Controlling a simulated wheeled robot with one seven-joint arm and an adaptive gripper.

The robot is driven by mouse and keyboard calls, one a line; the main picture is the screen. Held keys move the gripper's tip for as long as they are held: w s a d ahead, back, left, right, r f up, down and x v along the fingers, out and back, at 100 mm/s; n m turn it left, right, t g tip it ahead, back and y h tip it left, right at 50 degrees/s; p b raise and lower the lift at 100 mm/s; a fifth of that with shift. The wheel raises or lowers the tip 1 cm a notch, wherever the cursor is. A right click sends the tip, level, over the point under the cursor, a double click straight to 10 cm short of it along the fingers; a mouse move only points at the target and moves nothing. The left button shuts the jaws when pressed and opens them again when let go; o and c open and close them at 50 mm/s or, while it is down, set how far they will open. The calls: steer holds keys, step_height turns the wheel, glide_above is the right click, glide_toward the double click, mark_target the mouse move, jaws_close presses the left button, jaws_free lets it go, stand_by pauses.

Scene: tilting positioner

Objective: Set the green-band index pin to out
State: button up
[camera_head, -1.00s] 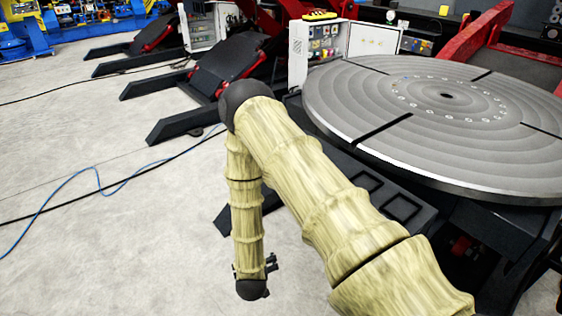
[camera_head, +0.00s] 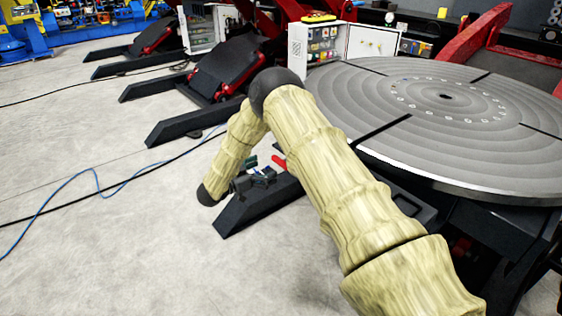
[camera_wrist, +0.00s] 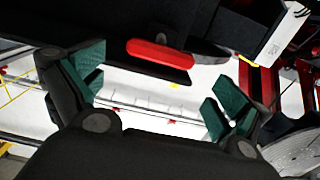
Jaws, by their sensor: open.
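I cannot make out an index pin with a green band in either view. My gripper (camera_head: 259,171) is at the left side of the round-table positioner, close to its dark base. In the wrist view my gripper (camera_wrist: 156,97) is open, its green-padded fingers wide apart with nothing between the pads. A red bar (camera_wrist: 160,55) on a dark part lies beyond the fingers in the wrist view, above the gap between them. A red piece (camera_head: 280,163) also shows just right of my gripper in the head view.
The positioner's large grey round table (camera_head: 450,150) fills the right, its rim near my arm. A dark base foot (camera_head: 255,207) lies beneath my gripper. An open white control cabinet (camera_head: 325,42) stands behind. The floor (camera_head: 80,240) at left is clear except for cables.

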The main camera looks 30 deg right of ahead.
mark_target(278, 163)
steer(key=d, duration=0.2)
steer(key=d+p, duration=0.1)
steer(key=d, duration=0.4)
steer(key=shift+w+d, duration=0.3)
steer(key=shift+d, duration=0.05)
steer(key=c, duration=1.2)
steer(key=a, duration=0.4)
steer(key=shift+s+a+f, duration=0.1)
steer(key=shift+s, duration=0.05)
steer(key=o, duration=1)
steer(key=shift+f, duration=0.1)
steer(key=shift+o, duration=1)
steer(key=shift+a, duration=0.2)
steer(key=shift+d, duration=0.3)
steer(key=s+a, duration=0.1)
steer(key=a, duration=1.1)
